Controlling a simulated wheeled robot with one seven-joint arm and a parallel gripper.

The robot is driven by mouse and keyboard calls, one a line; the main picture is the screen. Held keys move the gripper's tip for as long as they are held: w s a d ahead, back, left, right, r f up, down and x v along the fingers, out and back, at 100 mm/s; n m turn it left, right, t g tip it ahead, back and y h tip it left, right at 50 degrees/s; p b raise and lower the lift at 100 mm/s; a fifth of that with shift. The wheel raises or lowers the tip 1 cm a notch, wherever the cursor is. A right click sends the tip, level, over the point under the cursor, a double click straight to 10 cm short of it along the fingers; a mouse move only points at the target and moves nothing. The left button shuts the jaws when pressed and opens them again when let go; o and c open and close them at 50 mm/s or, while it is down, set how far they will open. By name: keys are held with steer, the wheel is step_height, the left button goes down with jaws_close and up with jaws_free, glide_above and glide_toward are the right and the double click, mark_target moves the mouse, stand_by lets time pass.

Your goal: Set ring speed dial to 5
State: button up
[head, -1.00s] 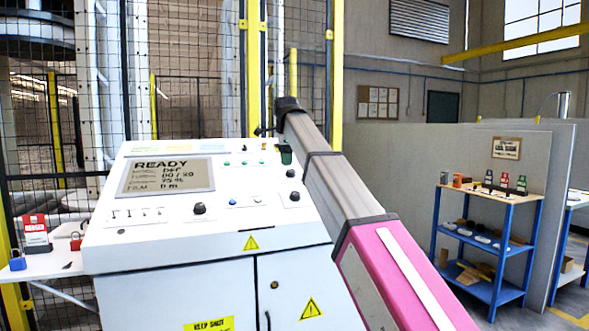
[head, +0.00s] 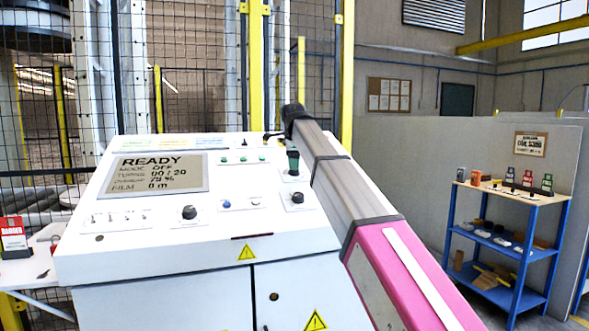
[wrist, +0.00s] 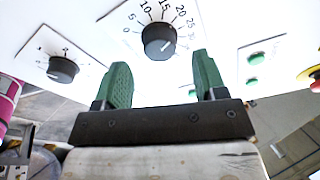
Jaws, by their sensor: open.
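In the wrist view a black round dial (wrist: 159,40) sits on the white panel, with a printed scale from 0 up past 25. Its pointer is too small to read surely. My gripper (wrist: 163,78) is open, its two green fingers apart on either side of the dial's near side, with no clear contact. In the head view my gripper (head: 292,160) is over the upper right of the white console (head: 150,258) and largely hides the dial there. I cannot read which dial is labelled ring speed.
Other black knobs (head: 189,212) and (head: 297,198) are on the console; a second dial (wrist: 62,69) shows left in the wrist view. Green buttons (wrist: 255,58) and a red-yellow stop button (wrist: 315,80) are to the right. The screen (head: 155,174) reads READY.

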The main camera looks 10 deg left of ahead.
mark_target(295, 172)
steer(key=shift+x, duration=1.85)
steer(key=c, duration=0.9)
